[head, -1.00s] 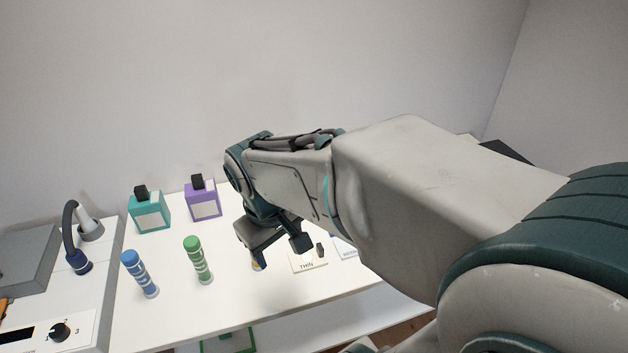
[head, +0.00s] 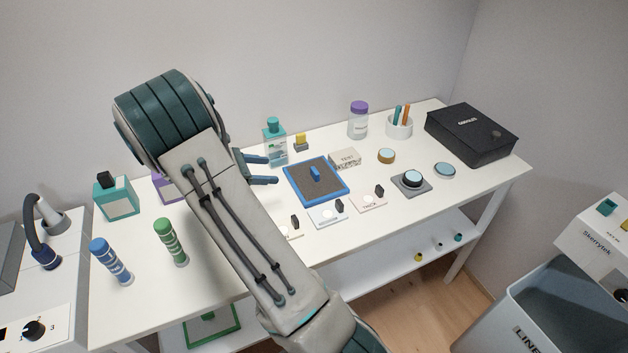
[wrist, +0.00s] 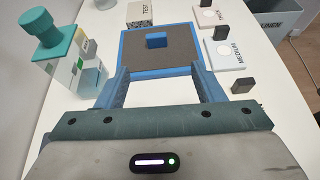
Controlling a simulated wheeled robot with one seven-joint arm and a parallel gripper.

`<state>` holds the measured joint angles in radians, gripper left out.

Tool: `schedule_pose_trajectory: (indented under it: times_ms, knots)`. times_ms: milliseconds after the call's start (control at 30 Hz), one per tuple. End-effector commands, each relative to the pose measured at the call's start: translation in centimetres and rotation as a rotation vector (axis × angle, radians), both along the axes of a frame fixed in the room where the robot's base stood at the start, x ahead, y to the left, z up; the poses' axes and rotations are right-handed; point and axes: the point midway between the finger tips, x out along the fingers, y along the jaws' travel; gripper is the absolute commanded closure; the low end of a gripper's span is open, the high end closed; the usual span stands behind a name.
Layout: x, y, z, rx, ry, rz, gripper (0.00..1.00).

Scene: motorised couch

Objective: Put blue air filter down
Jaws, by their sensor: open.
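The blue air filter (head: 296,184) lies flat on the white table, a grey panel in a blue frame with a small blue grip block (head: 315,173) in its middle. In the wrist view the filter (wrist: 130,55) is straight ahead, with its block (wrist: 156,40) standing up between and beyond the fingers. My gripper (head: 268,170) is open and empty, just left of the filter in the head view. In the wrist view my gripper's two blue fingers (wrist: 162,80) are spread apart near the filter's near edge, away from the block.
A teal bottle (head: 275,145) stands close behind my gripper, also at left in the wrist view (wrist: 58,50). Labelled cards with black blocks, such as the medium card (wrist: 229,54), lie beside the filter. A black case (head: 470,135) is at the table's right end.

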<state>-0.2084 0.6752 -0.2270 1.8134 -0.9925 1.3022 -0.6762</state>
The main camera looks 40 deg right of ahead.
Motion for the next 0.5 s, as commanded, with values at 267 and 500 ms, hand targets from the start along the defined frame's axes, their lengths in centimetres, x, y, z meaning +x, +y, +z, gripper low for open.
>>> schedule_pose_trajectory:
  times_ms: [267,500]
  knots:
    - [0.0,-2.7,-1.4,-0.032,0.039,0.021,0.38]
    - [-0.9,-6.7,-3.2,-0.030,0.037,0.023,0.38]
